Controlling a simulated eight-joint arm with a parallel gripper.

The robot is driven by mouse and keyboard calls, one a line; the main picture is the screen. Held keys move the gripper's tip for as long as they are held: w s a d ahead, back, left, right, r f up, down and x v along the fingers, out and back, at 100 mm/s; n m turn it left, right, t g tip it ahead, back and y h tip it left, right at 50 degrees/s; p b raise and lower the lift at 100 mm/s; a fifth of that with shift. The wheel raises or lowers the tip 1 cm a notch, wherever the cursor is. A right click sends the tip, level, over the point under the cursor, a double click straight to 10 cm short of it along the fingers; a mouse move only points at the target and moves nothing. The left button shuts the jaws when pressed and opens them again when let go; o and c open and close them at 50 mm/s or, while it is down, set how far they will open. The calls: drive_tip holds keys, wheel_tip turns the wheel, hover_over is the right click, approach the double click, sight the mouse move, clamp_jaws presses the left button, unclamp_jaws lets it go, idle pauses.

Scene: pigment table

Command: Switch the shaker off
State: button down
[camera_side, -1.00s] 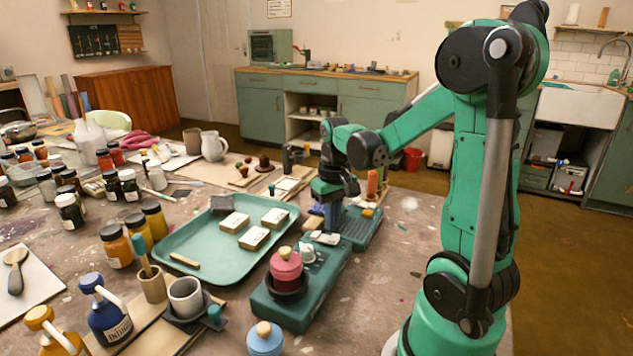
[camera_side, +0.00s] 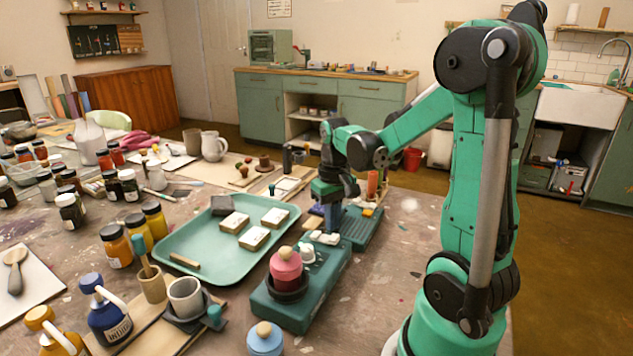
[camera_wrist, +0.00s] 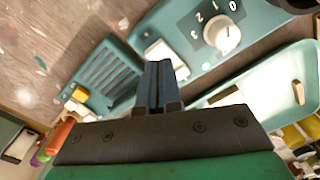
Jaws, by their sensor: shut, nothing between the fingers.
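The shaker (camera_side: 312,306) is a teal box on the table, with a red lidded jar (camera_side: 286,266) in a dark holder on top. Its white knob (camera_side: 307,254) also shows in the wrist view (camera_wrist: 223,35), beside a dark plate with numerals. A white rocker switch (camera_side: 326,238) is at the shaker's far end; it also shows in the wrist view (camera_wrist: 165,56). My gripper (camera_wrist: 158,66) points down with its fingers together and empty, its tips right by the switch. Contact and the switch's position cannot be told. The fingertips are partly hidden in the side view.
A ribbed teal unit (camera_side: 364,229) with a yellow piece (camera_side: 368,212) stands just behind. A green tray (camera_side: 197,262) with pale labelled blocks lies left. A blue lidded jar (camera_side: 265,340) stands in front. Bare table lies to the right.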

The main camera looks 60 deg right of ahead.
sight(332, 237)
drive_tip(key=shift+f, duration=1.15)
idle(0.4)
drive_tip(key=shift+r, duration=3.5)
drive_tip(key=w+a+n+t, duration=0.1)
drive_tip(key=a+n+t, duration=0.2)
drive_tip(key=a, duration=0.6)
drive_tip(key=w+a+r+n+t, duration=0.1)
drive_tip(key=w+a+n+t, duration=0.1)
drive_tip(key=a, duration=0.6)
drive_tip(key=shift+a+n+t, duration=0.35)
drive_tip(key=shift+n+t, duration=0.15)
drive_tip(key=shift+t, duration=0.6)
drive_tip(key=shift+w, duration=0.1)
